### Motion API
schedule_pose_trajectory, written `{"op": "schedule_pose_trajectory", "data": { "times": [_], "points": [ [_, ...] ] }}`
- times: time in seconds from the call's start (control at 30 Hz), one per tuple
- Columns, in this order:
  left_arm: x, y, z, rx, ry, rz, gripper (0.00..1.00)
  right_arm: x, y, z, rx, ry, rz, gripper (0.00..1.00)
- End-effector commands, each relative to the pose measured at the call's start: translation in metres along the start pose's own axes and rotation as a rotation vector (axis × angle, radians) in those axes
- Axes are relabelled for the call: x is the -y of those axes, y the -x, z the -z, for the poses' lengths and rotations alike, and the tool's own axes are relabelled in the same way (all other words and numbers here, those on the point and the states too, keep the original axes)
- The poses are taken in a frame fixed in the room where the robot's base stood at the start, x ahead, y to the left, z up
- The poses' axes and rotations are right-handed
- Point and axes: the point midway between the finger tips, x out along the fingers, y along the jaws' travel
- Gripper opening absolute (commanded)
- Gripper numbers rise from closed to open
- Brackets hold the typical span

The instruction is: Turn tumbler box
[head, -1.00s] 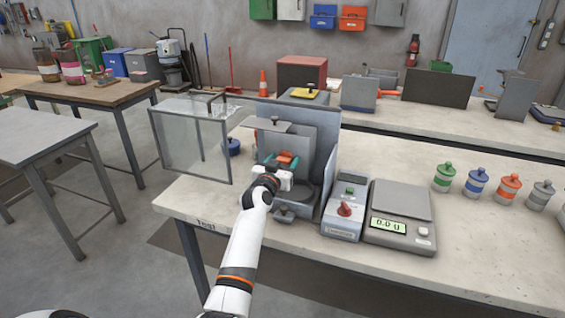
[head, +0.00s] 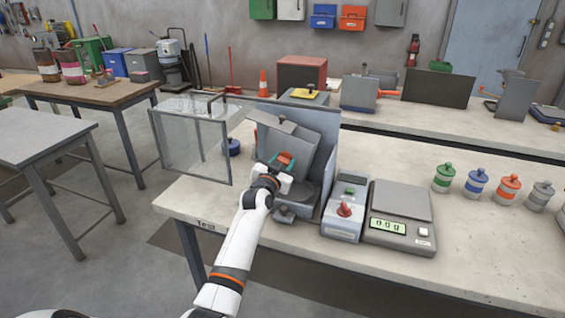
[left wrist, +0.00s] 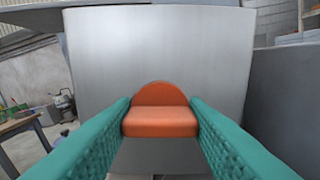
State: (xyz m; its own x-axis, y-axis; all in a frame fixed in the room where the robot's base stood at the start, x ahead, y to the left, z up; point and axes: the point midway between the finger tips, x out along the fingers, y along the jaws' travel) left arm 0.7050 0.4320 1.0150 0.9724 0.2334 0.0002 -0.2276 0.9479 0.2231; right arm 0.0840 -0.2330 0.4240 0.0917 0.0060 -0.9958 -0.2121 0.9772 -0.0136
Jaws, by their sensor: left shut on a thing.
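The tumbler box (head: 308,151) is a grey metal box in a grey stand with a tall back panel (head: 327,119) on the bench. It is tilted, its top leaning down to the right. An orange handle (head: 284,160) is on its front face. My left gripper (head: 281,166) is shut on this handle. In the left wrist view the teal fingers sit on both sides of the orange handle (left wrist: 160,121), with the box's grey face (left wrist: 160,60) behind it. My right gripper is not in view.
A clear-walled enclosure (head: 195,150) stands left of the stand, with a blue-lidded jar (head: 231,147) beside it. A control box with a red knob (head: 344,210) and a scale (head: 400,216) stand close on the right. Several coloured jars stand further right.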

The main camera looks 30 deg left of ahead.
Motion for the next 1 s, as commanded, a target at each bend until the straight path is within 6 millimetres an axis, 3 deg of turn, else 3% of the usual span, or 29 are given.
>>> {"op": "schedule_pose_trajectory", "data": {
  "times": [1.0],
  "points": [
    [0.0, 0.0, 0.002, -0.002, -0.966, 0.002, 0.0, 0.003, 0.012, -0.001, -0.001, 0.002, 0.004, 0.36]
  ]
}}
